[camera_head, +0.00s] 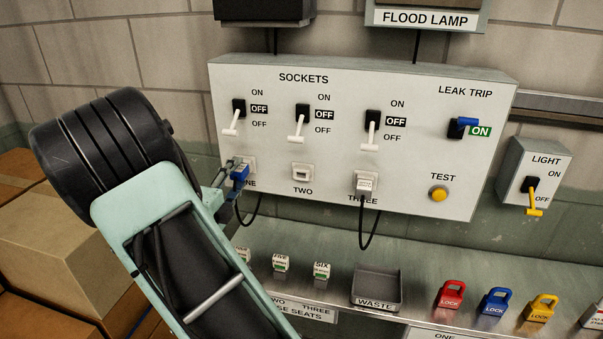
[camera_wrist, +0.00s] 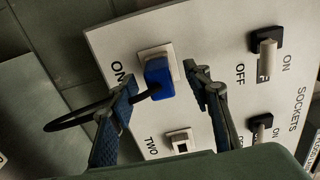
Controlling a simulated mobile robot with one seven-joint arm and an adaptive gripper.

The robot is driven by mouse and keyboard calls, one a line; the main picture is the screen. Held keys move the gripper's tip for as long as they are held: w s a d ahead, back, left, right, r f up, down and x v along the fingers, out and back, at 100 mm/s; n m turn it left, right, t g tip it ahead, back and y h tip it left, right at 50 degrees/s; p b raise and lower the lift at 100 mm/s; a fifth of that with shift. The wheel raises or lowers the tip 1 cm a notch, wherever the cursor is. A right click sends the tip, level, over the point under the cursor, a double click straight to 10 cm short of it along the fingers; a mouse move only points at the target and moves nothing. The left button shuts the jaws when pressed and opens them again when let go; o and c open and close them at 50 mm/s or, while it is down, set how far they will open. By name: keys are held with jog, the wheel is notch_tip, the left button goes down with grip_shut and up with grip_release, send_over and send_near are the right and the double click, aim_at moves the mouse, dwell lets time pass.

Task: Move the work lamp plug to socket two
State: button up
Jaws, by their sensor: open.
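A blue plug (camera_head: 239,174) with a black cord sits in socket one on the grey panel; it also shows in the wrist view (camera_wrist: 160,82). Socket two (camera_head: 302,174) is empty, and its bare face shows in the wrist view (camera_wrist: 180,142). A white labelled plug (camera_head: 366,184) with a black cord sits in socket three. I cannot read which plug belongs to the work lamp. My gripper (camera_wrist: 161,80) is open, with one finger on each side of the blue plug. In the head view my arm partly hides the gripper and socket one's label.
The socket switches (camera_head: 301,117) are down, with OFF showing beside each. The leak trip (camera_head: 463,128) shows ON. Below the panel, a shelf holds small labelled blocks (camera_head: 280,263), a waste tray (camera_head: 376,302) and coloured locks (camera_head: 494,301). Cardboard boxes (camera_head: 50,235) stand at left.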

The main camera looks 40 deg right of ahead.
aim_at(236, 177)
jog(key=shift+w+d, duration=0.35)
jog(key=shift+d, duration=0.1)
jog(key=shift+p, duration=0.75)
dwell(0.8)
grip_shut()
dwell(0.4)
jog(key=shift+p+v, duration=0.95)
jog(key=shift+v, duration=2.1)
jog(key=shift+d, duration=0.1)
